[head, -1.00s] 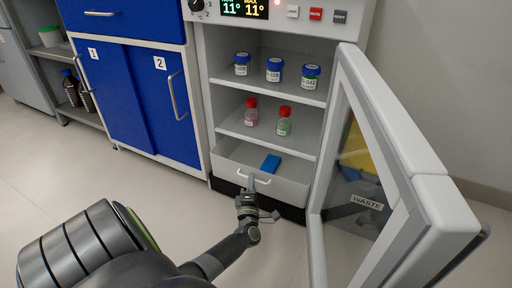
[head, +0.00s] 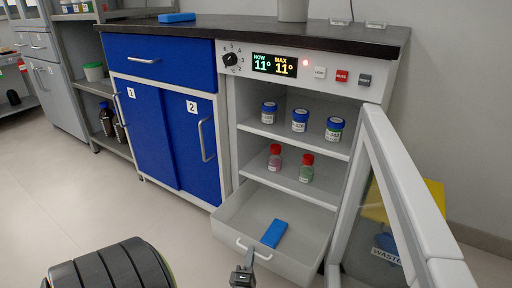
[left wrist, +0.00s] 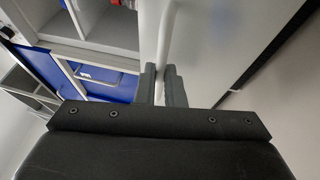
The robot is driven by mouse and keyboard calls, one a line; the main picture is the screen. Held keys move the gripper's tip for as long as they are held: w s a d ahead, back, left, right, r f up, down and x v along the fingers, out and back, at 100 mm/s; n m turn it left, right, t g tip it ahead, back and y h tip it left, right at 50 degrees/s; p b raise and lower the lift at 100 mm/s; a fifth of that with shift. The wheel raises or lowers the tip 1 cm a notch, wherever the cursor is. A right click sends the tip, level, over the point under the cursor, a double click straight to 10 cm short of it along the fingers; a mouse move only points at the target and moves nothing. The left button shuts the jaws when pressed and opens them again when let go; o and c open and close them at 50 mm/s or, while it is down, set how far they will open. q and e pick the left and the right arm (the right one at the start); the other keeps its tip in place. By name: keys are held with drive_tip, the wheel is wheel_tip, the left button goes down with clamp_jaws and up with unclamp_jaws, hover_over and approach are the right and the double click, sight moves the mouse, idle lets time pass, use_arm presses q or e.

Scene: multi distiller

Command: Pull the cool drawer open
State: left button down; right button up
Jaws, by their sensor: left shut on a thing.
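The cool drawer (head: 305,264) is the white bottom drawer of the open cooler and stands pulled out, with a blue block (head: 273,233) lying inside. Its white bar handle (head: 252,249) is on the front. My left gripper (head: 244,270) is at the handle, low in the head view. In the left wrist view, my left gripper (left wrist: 163,86) is shut on the handle (left wrist: 166,40), which runs up between its fingers. My right gripper is not in view.
The cooler's glass door (head: 385,205) stands open at the right of the drawer. Jars and red-capped bottles stand on the shelves above. A blue cabinet (head: 165,130) is on the left. The floor (head: 90,215) in front of it is clear.

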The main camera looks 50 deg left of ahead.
use_arm(q)
drive_tip(key=shift+s+d, duration=0.25)
drive_tip(key=shift+s, duration=0.35)
drive_tip(key=c, duration=1.8)
unclamp_jaws()
